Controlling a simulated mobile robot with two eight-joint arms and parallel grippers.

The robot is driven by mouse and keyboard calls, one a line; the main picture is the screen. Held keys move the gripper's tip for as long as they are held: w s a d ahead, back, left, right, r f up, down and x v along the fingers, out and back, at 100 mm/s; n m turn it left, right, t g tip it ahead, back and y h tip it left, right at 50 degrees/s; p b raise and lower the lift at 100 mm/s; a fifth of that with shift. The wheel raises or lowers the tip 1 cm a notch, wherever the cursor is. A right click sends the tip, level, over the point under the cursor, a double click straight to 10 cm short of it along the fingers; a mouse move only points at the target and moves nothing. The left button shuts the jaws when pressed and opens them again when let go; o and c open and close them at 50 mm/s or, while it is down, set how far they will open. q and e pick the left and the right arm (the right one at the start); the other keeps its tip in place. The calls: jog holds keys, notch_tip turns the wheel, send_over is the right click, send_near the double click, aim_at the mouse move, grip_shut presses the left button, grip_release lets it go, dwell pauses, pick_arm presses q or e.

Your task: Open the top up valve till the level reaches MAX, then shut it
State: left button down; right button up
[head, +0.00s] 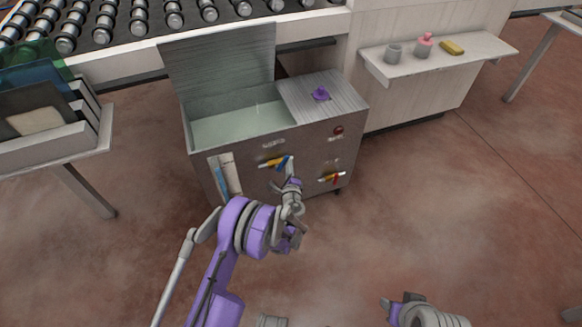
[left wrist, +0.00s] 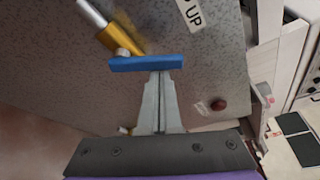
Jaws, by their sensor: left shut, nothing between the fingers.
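The top up valve is a brass body on a pale pipe (head: 268,163) with a blue lever (head: 284,163), on the tank's front. In the left wrist view the blue lever (left wrist: 147,63) lies crosswise, at an angle to the brass body (left wrist: 121,36). My left gripper (head: 289,160) is shut and empty; its fingertips (left wrist: 161,76) are right at the lever's lower edge, and contact is unclear. The level gauge (head: 224,175) is a pale panel with blue on the tank's front left; its marks are unreadable. Water (head: 240,122) shows in the open tank. My right arm's end (head: 405,306) shows at the bottom; its fingers are unclear.
A second valve with a red lever (head: 333,178) sits lower right on the tank front. A dark red button (head: 338,131) is above it; it also shows in the left wrist view (left wrist: 217,104). A shelf (head: 440,62) stands right, a rack table (head: 45,160) left. The floor in front is clear.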

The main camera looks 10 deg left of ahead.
pick_arm(q)
jog(key=shift+s+a+r, duration=0.45)
jog(key=shift+a+r, duration=0.05)
jog(key=shift+a, duration=0.2)
pick_arm(e)
jog(key=shift+f, duration=0.1)
pick_arm(q)
jog(key=shift+s+a+r, duration=0.1)
jog(key=shift+a, duration=0.05)
dwell(0.3)
jog(key=shift+w+d, duration=0.25)
jog(key=shift+d, duration=0.15)
jog(key=s+d, duration=0.5)
jog(key=s, duration=0.3)
jog(key=shift+d, duration=0.15)
pick_arm(e)
jog(key=shift+w+d, duration=0.4)
jog(key=shift+d, duration=0.15)
